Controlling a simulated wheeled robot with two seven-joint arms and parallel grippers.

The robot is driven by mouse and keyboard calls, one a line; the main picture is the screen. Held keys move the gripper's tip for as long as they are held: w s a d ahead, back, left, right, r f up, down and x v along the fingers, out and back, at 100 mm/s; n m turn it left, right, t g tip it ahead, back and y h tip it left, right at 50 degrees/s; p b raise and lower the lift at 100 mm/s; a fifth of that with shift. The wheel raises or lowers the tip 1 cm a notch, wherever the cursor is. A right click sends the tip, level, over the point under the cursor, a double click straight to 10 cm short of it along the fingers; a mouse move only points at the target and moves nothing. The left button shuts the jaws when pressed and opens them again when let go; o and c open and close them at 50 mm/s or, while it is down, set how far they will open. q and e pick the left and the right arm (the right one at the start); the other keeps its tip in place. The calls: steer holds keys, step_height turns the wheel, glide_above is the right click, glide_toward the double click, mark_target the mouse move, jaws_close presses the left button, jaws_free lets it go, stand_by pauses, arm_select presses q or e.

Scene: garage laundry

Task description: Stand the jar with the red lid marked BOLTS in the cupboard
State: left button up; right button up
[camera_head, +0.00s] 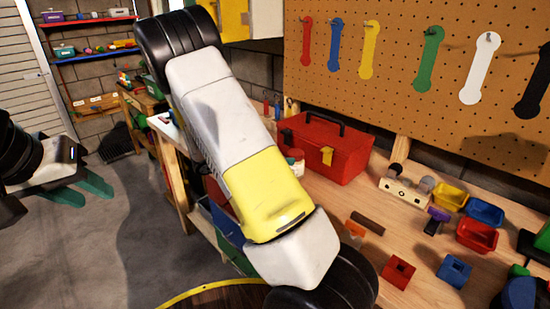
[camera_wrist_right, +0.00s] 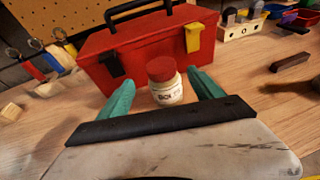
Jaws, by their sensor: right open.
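The white jar with a red lid (camera_wrist_right: 166,90) stands upright on the workbench in the right wrist view, its label partly readable as "BOLTS". It lies between the two teal fingers of my open right gripper (camera_wrist_right: 162,88), with gaps visible on both sides. In the head view the jar (camera_head: 297,160) shows just past my right arm, which hides that gripper. My left gripper (camera_head: 84,184) is open and empty over the floor at the left. A white and yellow cupboard (camera_head: 264,18) is cut off by the top edge; its inside is not visible.
A red toolbox (camera_head: 326,148) stands right behind the jar. Coloured bins (camera_head: 477,235), a wooden block with holes (camera_head: 405,192) and small blocks (camera_head: 398,272) occupy the bench (camera_head: 335,205) to the right. A pegboard (camera_head: 390,75) with coloured wrenches hangs above.

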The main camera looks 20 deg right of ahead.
mark_target(289, 155)
steer(key=x, duration=0.7)
steer(key=shift+s+f, duration=0.1)
steer(key=shift+f, duration=0.05)
steer(key=c, duration=1.6)
jaws_close()
